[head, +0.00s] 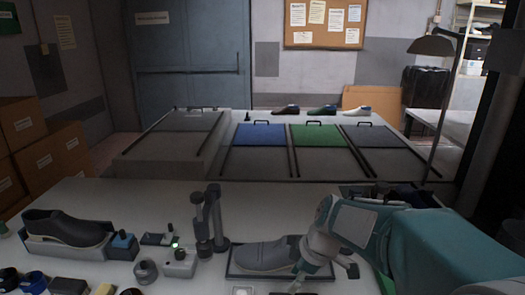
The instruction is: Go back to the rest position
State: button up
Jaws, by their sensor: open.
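My gripper (322,276) is at the lower right of the head view, at the end of my teal and white arm. It is open, with its fingers pointing down near the right end of a dark tray (236,272). A grey shoe last (262,255) lies in that tray, just left of my gripper. The gripper partly covers the last's right end, and I cannot tell whether they touch. I see nothing held between the fingers.
A dark shoe (62,228) sits on a grey stand at the left. A grey post device (212,215) stands left of the tray. Small boxes and rolls lie at the front left. Behind are blue (258,135) and green (317,136) panels, and a lamp (432,46) at right.

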jog(key=s+d+r+m+t+h, duration=0.2)
jog(key=s+d+r+m, duration=0.1)
jog(key=s+m, duration=0.4)
jog(key=s+d+r+m+t+h, duration=0.1)
jog(key=s+d+r+m, duration=0.3)
jog(key=s+m, duration=0.4)
jog(key=shift+s+d+r+t+h, duration=0.2)
jog(key=shift+s+d+t+h, duration=0.25)
jog(key=shift+s+t, duration=0.45)
